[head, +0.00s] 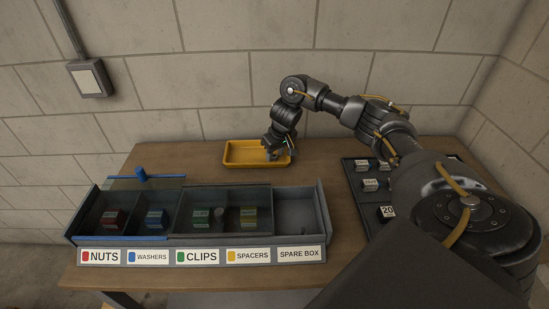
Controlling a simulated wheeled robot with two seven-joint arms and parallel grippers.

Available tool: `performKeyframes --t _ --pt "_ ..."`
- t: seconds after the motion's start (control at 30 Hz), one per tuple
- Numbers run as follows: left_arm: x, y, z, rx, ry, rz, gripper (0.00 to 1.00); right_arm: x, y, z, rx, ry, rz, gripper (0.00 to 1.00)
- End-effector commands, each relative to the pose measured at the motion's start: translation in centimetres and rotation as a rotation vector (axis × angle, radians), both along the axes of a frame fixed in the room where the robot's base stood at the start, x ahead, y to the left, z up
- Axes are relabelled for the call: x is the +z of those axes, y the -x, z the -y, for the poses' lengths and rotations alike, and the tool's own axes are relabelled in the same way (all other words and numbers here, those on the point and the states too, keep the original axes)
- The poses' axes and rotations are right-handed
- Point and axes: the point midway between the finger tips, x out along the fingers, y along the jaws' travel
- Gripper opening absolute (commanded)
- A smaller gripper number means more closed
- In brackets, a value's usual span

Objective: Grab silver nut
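I cannot make out a silver nut in the head view. My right gripper (273,152) points down at the right part of a yellow tray (232,163) at the back of the table. Its fingers are small and dark, and I cannot tell whether they are open or hold anything. The compartment labelled NUTS (101,257) is at the left end of a dark divided box; a red block (113,219) shows dimly in it through a dark see-through cover. My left gripper is not in view.
Washers, clips and spacers compartments lie under dark see-through covers (180,192); a round grey knob (219,214) shows there. The spare box (290,214) is uncovered and looks empty. A blue-handled bar (142,176) lies behind. A dark rack with labelled blocks (370,185) stands right.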

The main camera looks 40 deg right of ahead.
Motion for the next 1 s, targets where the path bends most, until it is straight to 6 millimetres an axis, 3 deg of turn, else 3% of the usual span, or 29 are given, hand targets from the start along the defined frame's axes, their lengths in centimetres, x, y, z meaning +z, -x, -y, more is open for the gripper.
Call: performKeyframes --t 0.03,0.27,0.67,0.83,1.0 --pt "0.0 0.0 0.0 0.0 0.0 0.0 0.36 0.0 0.0 0.0 0.0 0.0 0.0 0.3" --pt "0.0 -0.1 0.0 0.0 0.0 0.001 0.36 0.0 0.0 0.0 0.0 0.0 0.0 0.0" --pt "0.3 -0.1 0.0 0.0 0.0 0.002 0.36 0.9 0.0 0.0 0.001 0.0 0.001 0.0" --pt "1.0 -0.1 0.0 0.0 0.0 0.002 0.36 3.6 -0.1 0.0 0.002 0.001 0.005 0.0" --pt "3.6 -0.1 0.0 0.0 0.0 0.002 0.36 7.8 2.1 -2.2 0.009 0.005 0.006 0.0"
